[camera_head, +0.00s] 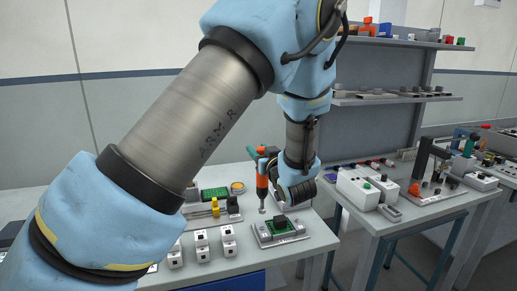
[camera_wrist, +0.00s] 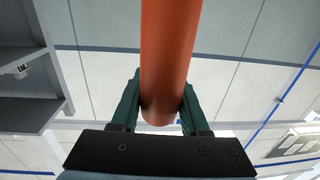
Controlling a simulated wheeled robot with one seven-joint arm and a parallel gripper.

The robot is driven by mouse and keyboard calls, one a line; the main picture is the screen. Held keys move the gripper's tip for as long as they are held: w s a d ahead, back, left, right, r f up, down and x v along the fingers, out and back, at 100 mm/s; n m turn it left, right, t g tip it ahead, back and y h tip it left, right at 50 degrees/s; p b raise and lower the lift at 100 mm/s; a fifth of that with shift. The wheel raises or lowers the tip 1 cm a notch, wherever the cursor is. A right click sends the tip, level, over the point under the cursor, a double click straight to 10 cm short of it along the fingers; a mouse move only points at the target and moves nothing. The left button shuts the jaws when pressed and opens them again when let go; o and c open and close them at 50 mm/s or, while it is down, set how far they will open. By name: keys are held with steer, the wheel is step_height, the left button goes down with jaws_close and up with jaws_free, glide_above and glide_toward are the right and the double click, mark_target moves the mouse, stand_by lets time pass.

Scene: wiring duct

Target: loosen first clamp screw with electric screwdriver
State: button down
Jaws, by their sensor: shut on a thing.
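The electric screwdriver (camera_head: 262,182) has an orange body and hangs roughly upright over the table, with its grey tip pointing down. My gripper (camera_head: 268,177) is shut on its body from the right. In the wrist view the orange body (camera_wrist: 170,50) stands between the two dark green fingers of my gripper (camera_wrist: 159,100). A grey fixture (camera_head: 262,240) with a green circuit board (camera_head: 281,229) and a dark block lies just in front and to the right of the tip. The tip looks apart from the board. The clamp screws are too small to make out.
Several white boxes (camera_head: 201,245) stand left of the fixture. A grey rack with a yellow part (camera_head: 215,208), another green board (camera_head: 214,192) and a round yellow item (camera_head: 237,187) lie behind. A second table (camera_head: 400,222) with control boxes stands to the right. My arm hides the table's left part.

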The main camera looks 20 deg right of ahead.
steer(key=shift+f, duration=0.1)
steer(key=shift+f+b, duration=2.25)
steer(key=shift+f, duration=0.2)
steer(key=shift+f+b, duration=0.65)
steer(key=shift+b, duration=0.1)
steer(key=shift+f, duration=0.15)
stand_by(1.1)
steer(key=shift+r, duration=0.3)
stand_by(0.9)
step_height(320, 180, up, 6)
steer(key=p, duration=0.3)
stand_by(0.4)
steer(key=shift+r, duration=0.1)
stand_by(0.7)
